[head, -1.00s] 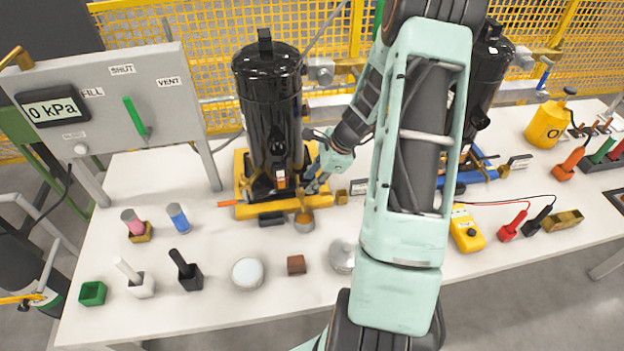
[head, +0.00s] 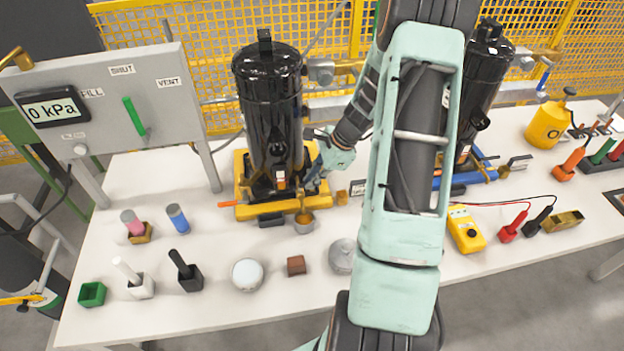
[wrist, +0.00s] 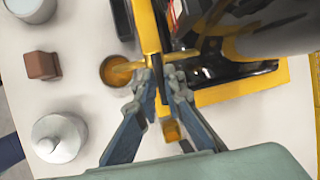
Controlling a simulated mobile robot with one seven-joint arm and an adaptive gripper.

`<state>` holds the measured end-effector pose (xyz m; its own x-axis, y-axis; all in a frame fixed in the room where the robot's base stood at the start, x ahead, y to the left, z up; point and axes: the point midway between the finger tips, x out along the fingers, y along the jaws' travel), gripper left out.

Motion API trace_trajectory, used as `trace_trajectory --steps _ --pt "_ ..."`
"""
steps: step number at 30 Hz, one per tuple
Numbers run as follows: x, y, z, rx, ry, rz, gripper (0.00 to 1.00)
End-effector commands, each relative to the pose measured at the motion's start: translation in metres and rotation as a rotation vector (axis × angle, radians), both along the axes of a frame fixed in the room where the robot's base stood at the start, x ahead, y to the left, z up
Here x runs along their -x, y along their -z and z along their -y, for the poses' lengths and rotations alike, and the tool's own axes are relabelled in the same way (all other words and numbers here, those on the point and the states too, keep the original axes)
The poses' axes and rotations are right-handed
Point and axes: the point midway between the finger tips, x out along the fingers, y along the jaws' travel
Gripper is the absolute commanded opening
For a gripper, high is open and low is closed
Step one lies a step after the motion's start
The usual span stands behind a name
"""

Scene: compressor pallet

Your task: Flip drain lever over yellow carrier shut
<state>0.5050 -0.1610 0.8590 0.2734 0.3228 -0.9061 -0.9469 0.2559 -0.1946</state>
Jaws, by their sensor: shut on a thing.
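The yellow carrier (head: 243,212) stands on the table under the left black compressor (head: 267,105). In the wrist view, the carrier's yellow edge (wrist: 146,28) runs up past my fingertips. A brass drain spout (wrist: 130,67) projects from the carrier over a small round cup (wrist: 112,74); the cup also shows in the head view (head: 304,224). My gripper (wrist: 163,82) is at the carrier's edge, right beside the spout. Its fingers are closed on a small dark part, which I take as the drain lever (wrist: 158,70). The fingers hide most of it, so its angle is unclear.
An orange-tipped rod (head: 228,204) sticks out left of the carrier. A small brass block (head: 341,197) is right of the cup. A brown block (head: 296,265), a white-topped round container (head: 247,274) and a grey lidded pot (head: 342,256) stand in front.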

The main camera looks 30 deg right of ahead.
Motion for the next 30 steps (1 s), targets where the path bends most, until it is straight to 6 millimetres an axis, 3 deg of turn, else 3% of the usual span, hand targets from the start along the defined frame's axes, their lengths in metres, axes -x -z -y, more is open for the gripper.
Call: trace_trajectory --steps 1,2,6,17,30 --pt "-0.001 0.0 0.0 0.0 0.0 0.001 0.0" --pt "-0.001 0.0 0.0 0.0 0.0 0.001 0.12" --pt "0.0 0.0 0.0 0.0 0.0 0.001 0.27" --pt "0.001 -0.005 0.002 0.001 0.001 0.002 0.27" --pt "0.023 -0.079 0.029 0.004 0.003 0.005 0.27"
